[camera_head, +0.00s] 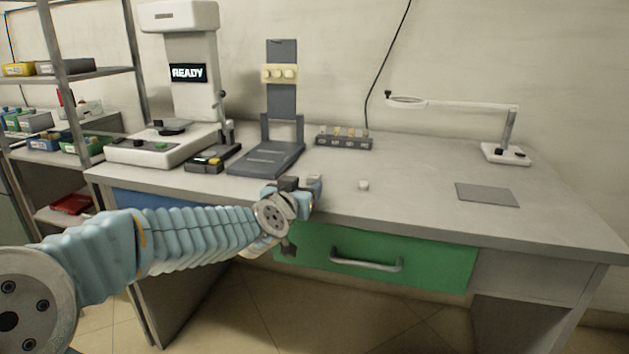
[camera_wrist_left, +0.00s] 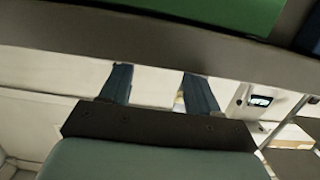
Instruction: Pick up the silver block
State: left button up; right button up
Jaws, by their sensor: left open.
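A small pale block (camera_head: 363,185) sits on the bench top near its front edge; whether it is silver or white is hard to tell. My left gripper (camera_head: 312,190) is at the bench's front edge, to the left of that block and apart from it. A small grey shape at the gripper's tips may be another block or part of the gripper; I cannot tell. In the left wrist view the two dark fingers (camera_wrist_left: 158,90) are spread apart with no block clearly visible between them. My right gripper is not in view.
A small rack (camera_head: 343,143) with several pieces stands at the back. A dark stand (camera_head: 267,158), a white machine reading READY (camera_head: 190,75), a magnifier lamp (camera_head: 505,152) and a grey mat (camera_head: 487,195) are on the bench. A green drawer (camera_head: 430,262) is below the edge.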

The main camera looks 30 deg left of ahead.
aim_at(312, 178)
pick_arm(q)
jog(key=x, duration=0.7)
jog(key=shift+w+r, duration=0.15)
jog(key=shift+w, duration=0.05)
jog(key=shift+c, duration=0.3)
jog(key=c, duration=1.1)
